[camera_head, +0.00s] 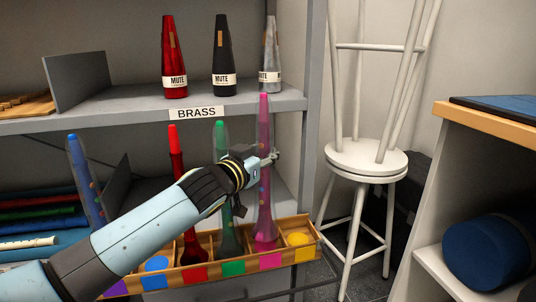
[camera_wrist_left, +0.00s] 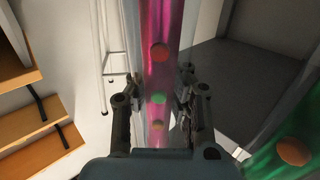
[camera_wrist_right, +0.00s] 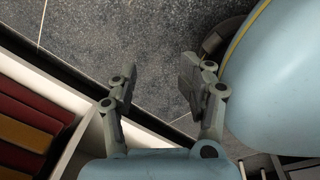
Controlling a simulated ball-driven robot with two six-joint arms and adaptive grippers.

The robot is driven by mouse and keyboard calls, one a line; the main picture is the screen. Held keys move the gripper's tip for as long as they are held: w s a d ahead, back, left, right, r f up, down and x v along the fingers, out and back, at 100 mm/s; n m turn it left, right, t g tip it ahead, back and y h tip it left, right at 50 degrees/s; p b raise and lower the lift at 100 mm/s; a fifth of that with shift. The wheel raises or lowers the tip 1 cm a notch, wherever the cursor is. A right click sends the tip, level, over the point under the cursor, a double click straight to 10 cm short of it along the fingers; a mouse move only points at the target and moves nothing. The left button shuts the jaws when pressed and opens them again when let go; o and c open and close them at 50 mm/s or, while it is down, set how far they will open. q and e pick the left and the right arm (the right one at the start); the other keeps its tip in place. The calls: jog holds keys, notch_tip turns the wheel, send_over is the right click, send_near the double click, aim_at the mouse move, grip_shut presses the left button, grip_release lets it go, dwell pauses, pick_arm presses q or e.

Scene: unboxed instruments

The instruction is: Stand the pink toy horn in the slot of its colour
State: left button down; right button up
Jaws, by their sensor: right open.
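The pink toy horn (camera_head: 264,205) is upright, its wide lower end within the wooden rack (camera_head: 215,281), behind the pink label (camera_head: 271,261). The rack's front wall hides its foot, so I cannot tell whether it rests on the slot floor. My left gripper (camera_head: 268,160) is at the horn's middle. In the left wrist view (camera_wrist_left: 163,95) its fingers lie close against both sides of the pink tube (camera_wrist_left: 160,50). My right gripper (camera_wrist_right: 155,85) is open and empty over dark floor, beside a white shelf unit.
A green horn (camera_head: 227,225) and a red horn (camera_head: 177,150) stand in the rack to the left. A blue horn (camera_head: 85,180) leans farther left. The yellow slot (camera_head: 299,239) at the right holds no horn. Mutes (camera_head: 222,60) stand on the shelf above; white stools (camera_head: 365,160) are at right.

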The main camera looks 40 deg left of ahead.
aim_at(268, 172)
jog(key=s+a, duration=0.2)
jog(key=s, duration=0.2)
pick_arm(q)
jog(key=s+d+r+m+g+h, duration=0.1)
jog(key=s+d+r+m+h, duration=0.55)
jog(key=s+d, duration=0.5)
jog(key=shift+w+a+f+n+t+y+b, duration=0.15)
jog(key=shift+w+a+f+n+y+b, duration=0.7)
jog(key=shift+w+a+f, duration=1.05)
jog(key=shift+w+a+f+n+t+y+b, duration=0.2)
jog(key=shift+w+a+f+n+y+b, duration=0.2)
jog(key=shift+w+a+f+n+y, duration=1.2)
jog(key=shift+w+a+f+n+t+y+b, duration=0.15)
jog(key=shift+w+a+f+n+y+b, duration=0.5)
jog(key=shift+w+a+f, duration=1.5)
jog(key=shift+w+a+r, duration=0.2)
jog(key=shift+w, duration=0.2)
pick_arm(e)
jog(key=w, duration=0.8)
jog(key=shift+w+d+f, duration=0.2)
jog(key=shift+w+d, duration=0.1)
jog(key=shift+w, duration=0.1)
